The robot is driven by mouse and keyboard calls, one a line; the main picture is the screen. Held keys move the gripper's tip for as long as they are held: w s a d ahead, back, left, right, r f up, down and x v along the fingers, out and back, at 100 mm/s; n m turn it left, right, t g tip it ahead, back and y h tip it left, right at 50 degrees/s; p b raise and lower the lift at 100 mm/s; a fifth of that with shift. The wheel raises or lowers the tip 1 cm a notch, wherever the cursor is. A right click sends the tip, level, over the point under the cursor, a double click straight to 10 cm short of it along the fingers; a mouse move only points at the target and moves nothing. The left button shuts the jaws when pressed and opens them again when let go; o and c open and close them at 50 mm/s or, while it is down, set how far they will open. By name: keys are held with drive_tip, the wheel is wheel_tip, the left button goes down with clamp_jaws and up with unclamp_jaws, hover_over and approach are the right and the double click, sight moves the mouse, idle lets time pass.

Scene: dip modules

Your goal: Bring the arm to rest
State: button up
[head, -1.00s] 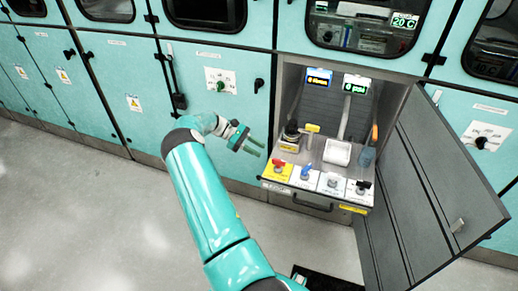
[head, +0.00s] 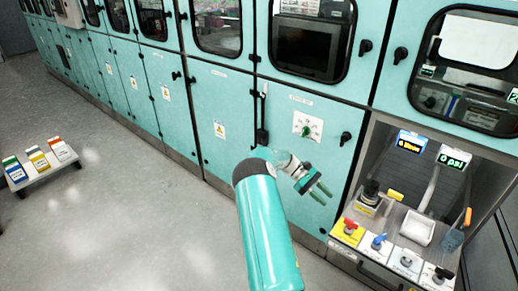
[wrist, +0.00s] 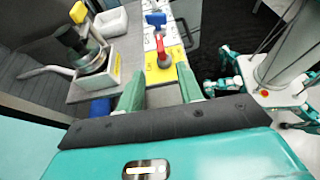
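My arm reaches forward from the bottom of the head view, and my gripper (head: 321,194) is in front of the teal cabinet doors, left of the open bay. Its two green fingers are apart with nothing between them. In the wrist view the fingers of my gripper (wrist: 160,88) also stand apart and empty. Beyond them in that view are a red valve handle (wrist: 163,52) on a yellow plate and a blue valve handle (wrist: 156,20).
The open bay holds a pull-out shelf with a black-topped device (head: 369,196), a white tray (head: 417,227) and several valves. A low table (head: 42,174) with coloured boxes stands on the floor at left. The floor between is clear.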

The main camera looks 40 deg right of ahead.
drive_tip(key=w+a+r+m+t, duration=0.1)
drive_tip(key=w+a+r+t, duration=0.35)
drive_tip(key=a+r, duration=0.75)
drive_tip(key=w+a+r+m+t, duration=0.1)
drive_tip(key=w+a+r+t, duration=0.4)
drive_tip(key=a+r, duration=0.65)
drive_tip(key=s+a+r+t, duration=0.2)
drive_tip(key=s+a+t, duration=0.1)
drive_tip(key=a, duration=0.6)
drive_tip(key=s+a+r+t+y, duration=0.1)
drive_tip(key=s+a+r+t, duration=0.1)
drive_tip(key=s+a, duration=0.4)
drive_tip(key=s+a+r+t, duration=0.2)
drive_tip(key=s+a+t, duration=0.2)
drive_tip(key=a, duration=0.9)
drive_tip(key=shift+s+y, duration=0.25)
drive_tip(key=shift+y, duration=0.15)
drive_tip(key=shift+d, duration=0.15)
